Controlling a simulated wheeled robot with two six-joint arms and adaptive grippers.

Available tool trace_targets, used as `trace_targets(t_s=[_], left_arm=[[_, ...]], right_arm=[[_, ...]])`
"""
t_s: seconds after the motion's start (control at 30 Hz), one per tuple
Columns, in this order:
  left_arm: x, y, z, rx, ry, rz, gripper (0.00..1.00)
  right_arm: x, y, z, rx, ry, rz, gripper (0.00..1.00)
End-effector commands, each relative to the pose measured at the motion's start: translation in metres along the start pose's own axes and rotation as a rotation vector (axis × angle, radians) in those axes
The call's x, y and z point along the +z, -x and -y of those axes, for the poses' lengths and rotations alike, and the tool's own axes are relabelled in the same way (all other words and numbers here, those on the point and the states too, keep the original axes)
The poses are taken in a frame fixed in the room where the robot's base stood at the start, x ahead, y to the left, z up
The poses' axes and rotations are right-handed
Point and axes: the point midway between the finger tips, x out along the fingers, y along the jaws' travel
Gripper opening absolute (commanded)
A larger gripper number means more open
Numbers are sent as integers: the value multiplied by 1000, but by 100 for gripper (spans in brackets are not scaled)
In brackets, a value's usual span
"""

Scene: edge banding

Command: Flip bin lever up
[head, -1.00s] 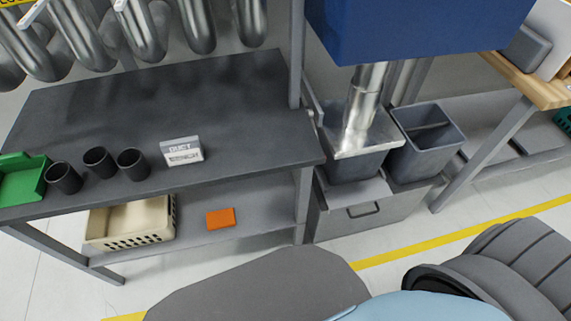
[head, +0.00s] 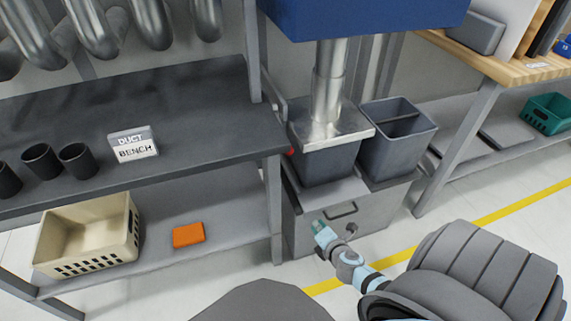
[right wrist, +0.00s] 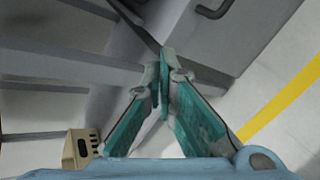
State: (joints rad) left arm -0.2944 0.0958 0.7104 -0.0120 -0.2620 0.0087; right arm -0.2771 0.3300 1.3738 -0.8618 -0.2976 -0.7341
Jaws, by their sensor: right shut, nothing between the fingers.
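A grey bin (head: 328,165) with a bright metal lid stands under the metal duct. A grey bar (head: 274,103) that may be the lever slants beside the bench post, left of the bin. A small red spot (head: 291,152) shows below it at the bench corner; I cannot tell whether they are joined. My right gripper (head: 320,230) is shut and empty, in front of the grey cabinet below the bin and lower than the lever. In the right wrist view its fingertips (right wrist: 165,68) meet. My left gripper is out of view.
The dark bench (head: 200,100) with cups and a sign stands left. Its lower shelf holds a beige crate (head: 85,240) and an orange block (head: 188,235). A second grey bin (head: 398,140) stands right of the first. The cabinet (head: 385,205) has a handle. Floor is clear in front.

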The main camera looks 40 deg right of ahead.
Motion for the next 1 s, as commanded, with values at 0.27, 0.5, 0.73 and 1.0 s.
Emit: trace_targets(t_s=[0.27,0.5,0.73,1.0], left_arm=[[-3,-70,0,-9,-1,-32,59],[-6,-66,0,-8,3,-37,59],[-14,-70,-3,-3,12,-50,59],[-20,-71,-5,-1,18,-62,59]], right_arm=[[34,9,-148,438,787,326,0],[41,-20,-173,441,791,331,0],[45,-57,-193,440,789,328,0],[46,-72,-201,440,789,326,0]])
